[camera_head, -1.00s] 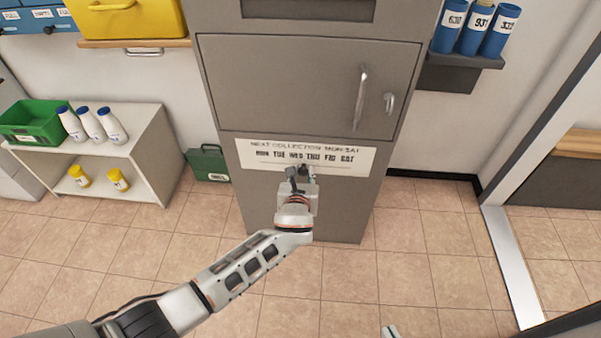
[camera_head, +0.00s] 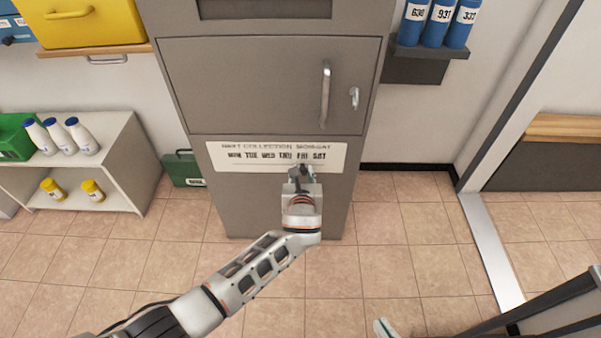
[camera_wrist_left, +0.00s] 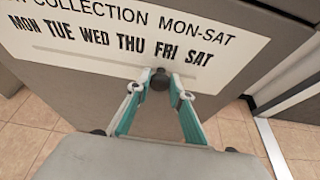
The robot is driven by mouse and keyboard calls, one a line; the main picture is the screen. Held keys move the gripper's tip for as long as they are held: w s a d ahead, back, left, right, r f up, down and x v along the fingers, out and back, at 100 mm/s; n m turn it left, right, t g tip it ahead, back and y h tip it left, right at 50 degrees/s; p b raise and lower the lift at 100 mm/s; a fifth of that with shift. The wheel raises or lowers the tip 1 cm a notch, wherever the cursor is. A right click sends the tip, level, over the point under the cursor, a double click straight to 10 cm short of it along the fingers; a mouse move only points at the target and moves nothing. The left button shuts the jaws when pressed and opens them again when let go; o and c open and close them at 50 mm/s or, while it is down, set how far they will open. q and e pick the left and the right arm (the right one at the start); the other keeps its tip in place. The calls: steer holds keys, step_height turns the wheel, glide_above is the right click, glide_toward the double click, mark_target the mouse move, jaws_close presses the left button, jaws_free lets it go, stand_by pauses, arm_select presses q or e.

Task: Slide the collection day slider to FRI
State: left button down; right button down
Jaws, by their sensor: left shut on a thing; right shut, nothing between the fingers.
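The collection day panel is a white label (camera_head: 225,160) on the front of the grey cabinet, with a row of days from MON to SAT. It also shows in the left wrist view (camera_wrist_left: 240,45). The slider knob (camera_wrist_left: 160,80) is small and dark, on the thin line under the days, below FRI. My left gripper (camera_head: 302,172) is shut on the knob. In the left wrist view its teal-lined fingers (camera_wrist_left: 160,88) stand on both sides of the knob. Only a fingertip of my right gripper (camera_head: 382,328) shows at the bottom edge, shut and away from the cabinet.
The grey cabinet (camera_head: 260,90) has a door with a handle (camera_head: 325,95) above the label. A green box (camera_head: 183,170) stands on the floor left of it. A white shelf (camera_head: 120,150) with bottles is further left. Tiled floor right of the cabinet is clear.

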arm_select(q)
steer(key=shift+s+f, duration=0.1)
steer(key=shift+f, duration=0.2)
steer(key=c, duration=1.8)
jaws_free()
steer(key=shift+r, duration=0.15)
steer(key=v, duration=1.2)
steer(key=shift+r, duration=0.1)
steer(key=shift+a, duration=0.1)
